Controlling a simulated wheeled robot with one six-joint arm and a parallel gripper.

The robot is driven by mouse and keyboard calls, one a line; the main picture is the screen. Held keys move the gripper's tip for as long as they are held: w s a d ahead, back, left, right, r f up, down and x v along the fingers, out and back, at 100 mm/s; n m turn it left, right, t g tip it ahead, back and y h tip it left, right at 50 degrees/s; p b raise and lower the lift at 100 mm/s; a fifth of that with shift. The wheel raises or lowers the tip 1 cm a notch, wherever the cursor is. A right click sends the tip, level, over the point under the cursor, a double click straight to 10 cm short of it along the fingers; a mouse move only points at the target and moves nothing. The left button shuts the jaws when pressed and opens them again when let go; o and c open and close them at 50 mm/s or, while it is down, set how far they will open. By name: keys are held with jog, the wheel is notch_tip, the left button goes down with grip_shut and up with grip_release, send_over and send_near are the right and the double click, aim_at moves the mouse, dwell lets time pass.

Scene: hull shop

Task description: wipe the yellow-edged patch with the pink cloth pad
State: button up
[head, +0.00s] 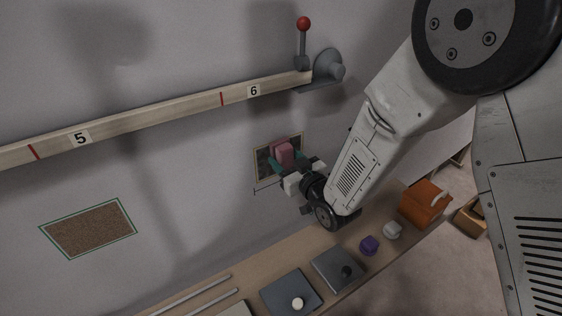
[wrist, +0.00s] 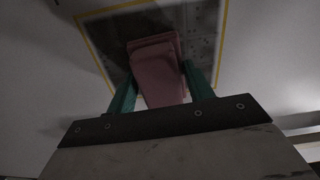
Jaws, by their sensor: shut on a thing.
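The pink cloth pad (head: 284,152) is held between the green fingers of my gripper (head: 284,163). It also shows in the wrist view (wrist: 158,75), between the two fingers of the gripper (wrist: 158,80). The yellow-edged patch (head: 263,163) is a dark, speckled rectangle on the wall. In the wrist view the patch (wrist: 203,35) lies behind the pad, its yellow border showing at the top and right. The pad covers part of the patch. I cannot tell whether the pad touches it.
A rail (head: 180,105) with number labels runs along the wall above, with a red-knobbed lever (head: 303,40). A green-edged brown patch (head: 88,229) is at left. The bench below holds grey plates (head: 337,268), a purple knob-like object (head: 369,245), a white one (head: 392,230) and an orange block (head: 424,203).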

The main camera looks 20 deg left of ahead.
aim_at(301, 145)
jog(key=shift+w+d, duration=1.25)
jog(key=shift+w, duration=0.2)
jog(key=shift+w+d, duration=1.2)
jog(key=shift+w, duration=0.2)
jog(key=shift+s, duration=0.1)
jog(key=shift+s+d, duration=0.3)
jog(key=shift+d, duration=0.1)
jog(key=shift+v, duration=2.5)
jog(key=shift+v, duration=2.5)
jog(key=shift+d, duration=0.1)
